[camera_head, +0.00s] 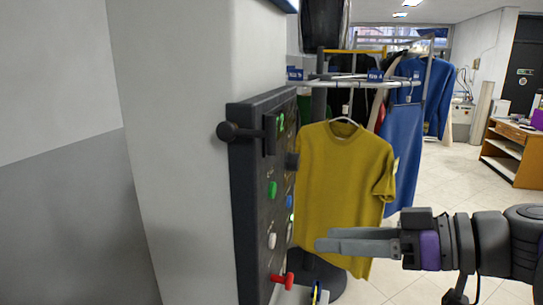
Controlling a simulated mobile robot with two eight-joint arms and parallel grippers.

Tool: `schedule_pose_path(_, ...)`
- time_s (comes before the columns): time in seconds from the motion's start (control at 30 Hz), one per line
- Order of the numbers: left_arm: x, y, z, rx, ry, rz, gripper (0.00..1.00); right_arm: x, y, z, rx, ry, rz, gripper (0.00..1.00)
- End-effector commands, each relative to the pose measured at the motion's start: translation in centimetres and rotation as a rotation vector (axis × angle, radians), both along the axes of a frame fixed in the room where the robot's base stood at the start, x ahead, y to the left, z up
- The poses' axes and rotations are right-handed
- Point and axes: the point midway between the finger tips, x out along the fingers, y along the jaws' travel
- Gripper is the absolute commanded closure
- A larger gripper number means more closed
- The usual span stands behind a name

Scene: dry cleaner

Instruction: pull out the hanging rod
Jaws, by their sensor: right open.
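A pale hanging rod (352,80) with blue tags runs across the upper middle of the head view. A mustard-yellow shirt (342,180) hangs from it on a hanger. My right gripper (325,239) comes in from the right and points left, its fingers in front of the lower part of the shirt in the picture. It is open with nothing seen between the fingers, and it is well below the rod. Whether the fingers touch the shirt cannot be told. My left gripper is out of view.
A dark control panel (248,200) with coloured buttons, a black knob (230,131) and a red lever (283,280) is on the pillar at left. Blue garments (402,150) hang behind the shirt. A wooden desk (515,150) stands far right, with clear tiled floor before it.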

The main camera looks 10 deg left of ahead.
Motion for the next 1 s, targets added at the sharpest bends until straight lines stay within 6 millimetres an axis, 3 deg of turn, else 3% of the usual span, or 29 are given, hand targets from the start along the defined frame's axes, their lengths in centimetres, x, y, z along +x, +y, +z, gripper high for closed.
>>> schedule_pose_path(0.03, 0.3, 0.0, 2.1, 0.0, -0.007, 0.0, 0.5, 0.4, 0.2, 5.2, 0.055, -0.078, 0.022, 0.5)
schedule_pose_path(0.1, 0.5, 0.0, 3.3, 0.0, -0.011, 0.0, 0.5, 0.6, 0.4, 9.9, 0.122, -0.182, 0.045, 0.5)
schedule_pose_path(0.2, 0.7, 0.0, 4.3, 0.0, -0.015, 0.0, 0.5, 0.7, 0.4, 14.1, 0.184, -0.283, 0.059, 0.5)
schedule_pose_path(0.27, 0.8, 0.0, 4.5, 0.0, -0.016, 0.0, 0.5, 0.7, 0.4, 15.4, 0.205, -0.317, 0.062, 0.5)
schedule_pose_path(0.47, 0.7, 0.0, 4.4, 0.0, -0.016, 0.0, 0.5, 0.9, 1.9, 15.9, 0.219, -0.34, 0.068, 0.5)
schedule_pose_path(0.8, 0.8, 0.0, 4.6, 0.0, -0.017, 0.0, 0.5, 2.2, 7.9, 15.9, 0.219, -0.337, 0.07, 0.5)
schedule_pose_path(1.0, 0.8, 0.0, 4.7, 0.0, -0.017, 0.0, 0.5, 2.9, 10.2, 15.9, 0.216, -0.337, 0.065, 0.5)
